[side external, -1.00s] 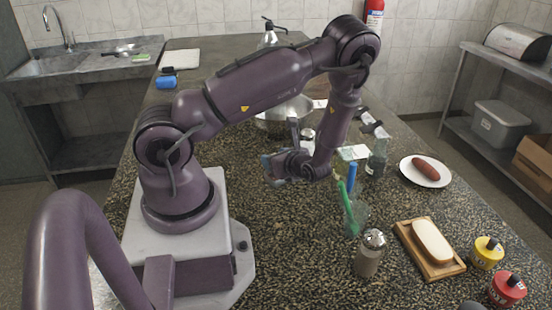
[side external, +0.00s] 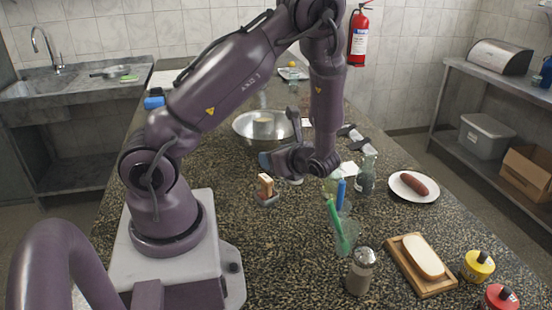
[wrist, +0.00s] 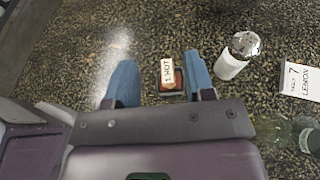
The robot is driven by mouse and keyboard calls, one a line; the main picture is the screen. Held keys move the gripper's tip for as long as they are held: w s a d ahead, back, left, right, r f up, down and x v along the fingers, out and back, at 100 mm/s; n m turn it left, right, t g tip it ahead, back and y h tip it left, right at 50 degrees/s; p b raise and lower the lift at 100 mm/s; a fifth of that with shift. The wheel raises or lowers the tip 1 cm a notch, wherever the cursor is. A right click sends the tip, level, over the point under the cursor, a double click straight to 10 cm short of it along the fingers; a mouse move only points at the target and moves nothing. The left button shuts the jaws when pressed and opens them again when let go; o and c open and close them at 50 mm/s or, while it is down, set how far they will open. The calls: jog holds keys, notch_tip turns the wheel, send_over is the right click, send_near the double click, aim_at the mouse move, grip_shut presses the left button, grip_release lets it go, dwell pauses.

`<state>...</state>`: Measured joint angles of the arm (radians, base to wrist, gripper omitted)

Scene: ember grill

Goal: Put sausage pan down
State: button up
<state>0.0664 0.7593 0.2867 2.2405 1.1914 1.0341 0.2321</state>
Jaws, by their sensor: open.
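My gripper (side external: 268,160) is open and empty above the speckled counter, its two blue fingers apart in the wrist view (wrist: 160,80). Below it stands a small dark-based item with a tan upright block (side external: 265,183). In the wrist view this block (wrist: 168,72) carries a label that seems to read "1 HOT" and shows between the fingertips, apart from them. A sausage (side external: 414,183) lies on a white plate (side external: 402,195) at the right. A handled pan (side external: 110,72) sits by the sink at the back left. I cannot tell which item is the sausage pan.
A steel bowl (side external: 242,138) stands behind my gripper. A glass with green and blue utensils (side external: 341,238), a shaker (side external: 360,272), a bottle (side external: 367,178) and a bread board (side external: 433,286) stand to the right. The front middle counter is clear.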

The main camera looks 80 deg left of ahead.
jog(key=s+d+r+n+t+h, duration=0.1)
jog(key=d+r+n+t+h, duration=0.4)
jog(key=d+r, duration=0.5)
jog(key=s+d+r+n+t+h, duration=0.2)
jog(key=d+r+n+t+h, duration=0.3)
jog(key=d+r, duration=0.5)
jog(key=r+n+h, duration=0.1)
jog(key=n+h, duration=0.1)
jog(key=n, duration=0.1)
jog(key=shift+s+d+r+t, duration=0.2)
jog(key=shift+s+d+t, duration=0.05)
jog(key=shift+t, duration=0.15)
